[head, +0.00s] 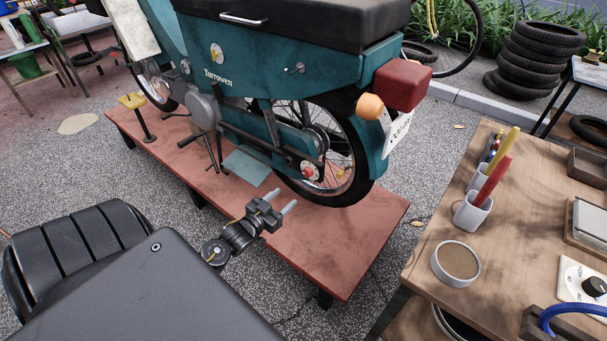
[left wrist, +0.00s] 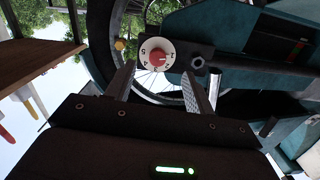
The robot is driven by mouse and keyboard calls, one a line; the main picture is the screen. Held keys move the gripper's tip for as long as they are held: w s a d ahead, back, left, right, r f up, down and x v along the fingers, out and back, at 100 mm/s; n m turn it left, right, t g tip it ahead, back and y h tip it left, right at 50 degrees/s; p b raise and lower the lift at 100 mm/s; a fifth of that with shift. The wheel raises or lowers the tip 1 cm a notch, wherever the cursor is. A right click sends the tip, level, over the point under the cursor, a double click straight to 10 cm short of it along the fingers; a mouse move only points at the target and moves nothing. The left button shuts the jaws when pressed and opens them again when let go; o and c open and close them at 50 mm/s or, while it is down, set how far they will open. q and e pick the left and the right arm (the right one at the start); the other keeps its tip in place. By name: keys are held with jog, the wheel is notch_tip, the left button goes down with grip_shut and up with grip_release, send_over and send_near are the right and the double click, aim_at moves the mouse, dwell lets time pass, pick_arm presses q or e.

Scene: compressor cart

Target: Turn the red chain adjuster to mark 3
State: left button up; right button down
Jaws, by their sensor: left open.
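The red chain adjuster (head: 308,171) sits near the rear wheel hub of the teal motorbike (head: 255,60). In the left wrist view it is a red knob (left wrist: 158,55) on a round white dial with dark numerals; the mark it points to is too small to read surely. My left gripper (head: 285,199) is open and empty, in front of and below the adjuster, with its fingers pointing toward the wheel. In the left wrist view the fingers (left wrist: 158,75) stand apart on either side below the dial, not touching it. My right gripper is not in view.
The motorbike stands on a low red platform (head: 350,245). A wooden table (head: 540,165) at the right holds pen cups (head: 473,212), a round tin (head: 456,263) and a control box with a black knob (head: 580,280). Stacked tyres (head: 535,60) stand behind. The platform near my gripper is clear.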

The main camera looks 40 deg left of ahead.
aim_at(306, 173)
pick_arm(q)
jog(key=shift+t, duration=0.4)
jog(key=w, duration=0.3)
jog(key=w+r+b, duration=0.1)
jog(key=w, duration=0.2)
jog(key=w+r, duration=0.1)
jog(key=w, duration=0.3)
jog(key=shift+w+a+r, duration=0.1)
jog(key=shift+a+r, duration=0.05)
jog(key=shift+w, duration=0.55)
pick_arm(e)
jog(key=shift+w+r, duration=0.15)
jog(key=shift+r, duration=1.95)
pick_arm(q)
jog(key=c, duration=1)
jog(key=shift+o, duration=0.2)
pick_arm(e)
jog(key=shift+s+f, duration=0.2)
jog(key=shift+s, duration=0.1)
